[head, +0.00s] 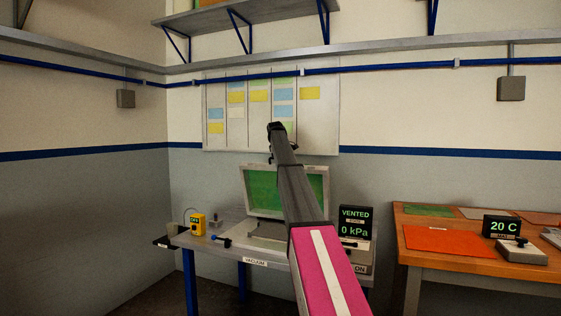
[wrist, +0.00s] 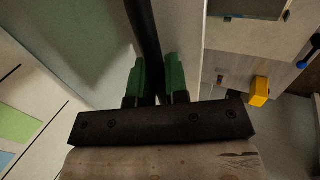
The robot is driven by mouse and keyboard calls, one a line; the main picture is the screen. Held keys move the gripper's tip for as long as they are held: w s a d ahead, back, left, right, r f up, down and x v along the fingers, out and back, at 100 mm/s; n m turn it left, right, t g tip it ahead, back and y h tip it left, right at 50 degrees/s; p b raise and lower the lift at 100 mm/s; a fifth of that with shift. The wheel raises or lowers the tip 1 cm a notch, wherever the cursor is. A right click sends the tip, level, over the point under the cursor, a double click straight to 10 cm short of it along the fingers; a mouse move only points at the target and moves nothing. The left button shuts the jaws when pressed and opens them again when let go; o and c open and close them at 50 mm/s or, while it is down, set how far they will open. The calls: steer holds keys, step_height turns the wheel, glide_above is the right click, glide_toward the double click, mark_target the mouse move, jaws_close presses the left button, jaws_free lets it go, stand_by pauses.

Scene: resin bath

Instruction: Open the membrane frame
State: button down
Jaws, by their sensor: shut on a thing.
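The membrane frame, a pale frame around a green sheet (head: 263,188), stands raised and steeply tilted at the back of the vacuum table (head: 229,243) in the head view. The bar runs up between the fingers, beside a pale frame edge (wrist: 190,45). In the head view my gripper is hidden behind my arm.
A yellow box (head: 197,224) stands on the table's left end, with a blue-handled lever (head: 222,241) nearby. A display (head: 356,222) reads VENTED, 0 kPa. A wooden bench (head: 450,268) with an orange sheet (head: 447,240) stands at right. A shelf (head: 230,17) hangs above.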

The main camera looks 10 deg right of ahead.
steer(key=c, duration=1.1)
jaws_free()
steer(key=shift+c, duration=0.2)
steer(key=v, duration=1)
steer(key=shift+r, duration=0.3)
steer(key=shift+s+a, duration=0.15)
steer(key=shift+s, duration=0.1)
